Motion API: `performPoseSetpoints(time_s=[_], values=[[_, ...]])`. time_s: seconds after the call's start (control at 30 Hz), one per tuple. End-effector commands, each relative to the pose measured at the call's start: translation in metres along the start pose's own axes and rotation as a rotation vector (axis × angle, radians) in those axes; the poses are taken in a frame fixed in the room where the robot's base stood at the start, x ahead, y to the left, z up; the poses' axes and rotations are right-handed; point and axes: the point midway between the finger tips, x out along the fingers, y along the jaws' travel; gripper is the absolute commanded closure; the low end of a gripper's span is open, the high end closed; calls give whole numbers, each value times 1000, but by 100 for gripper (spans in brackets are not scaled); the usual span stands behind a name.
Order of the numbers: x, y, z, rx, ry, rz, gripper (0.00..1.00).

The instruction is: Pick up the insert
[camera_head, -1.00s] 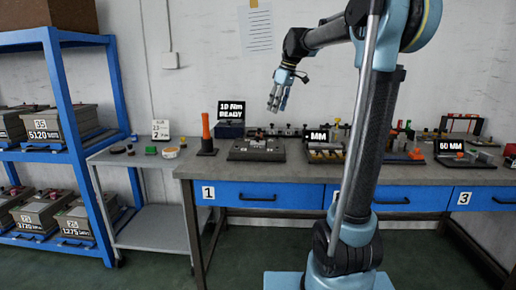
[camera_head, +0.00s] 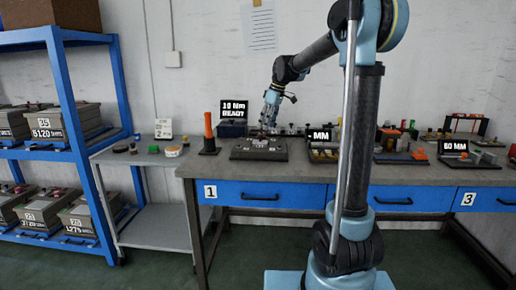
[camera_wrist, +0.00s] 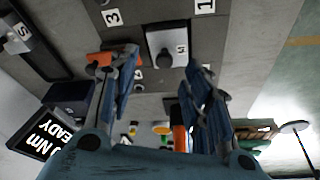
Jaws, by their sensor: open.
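A dark plate fixture (camera_head: 258,153) lies on the bench below my gripper (camera_head: 268,122) in the head view. In the wrist view, a pale block with a dark round knob (camera_wrist: 167,44) sits in a dark holder beyond the fingertips. I cannot tell for sure whether this is the insert. My gripper also shows in the wrist view (camera_wrist: 157,70), with its two fingers spread apart and nothing between the tips.
An orange post (camera_head: 208,131) stands left of the fixture. A "10 Nm READY" display (camera_head: 233,110) stands behind. More fixtures (camera_head: 325,152) with displays fill the bench to the right. A grey side table (camera_head: 150,160) and blue shelves (camera_head: 72,120) are at the left.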

Motion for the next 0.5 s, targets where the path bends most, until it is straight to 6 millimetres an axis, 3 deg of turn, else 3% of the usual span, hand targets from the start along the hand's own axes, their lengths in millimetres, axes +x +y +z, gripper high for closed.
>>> performPoseSetpoints(time_s=[0.27,0.5], values=[[18,-1,-1,0,0,0,56],[49,-7,-5,-1,-1,0,56]])
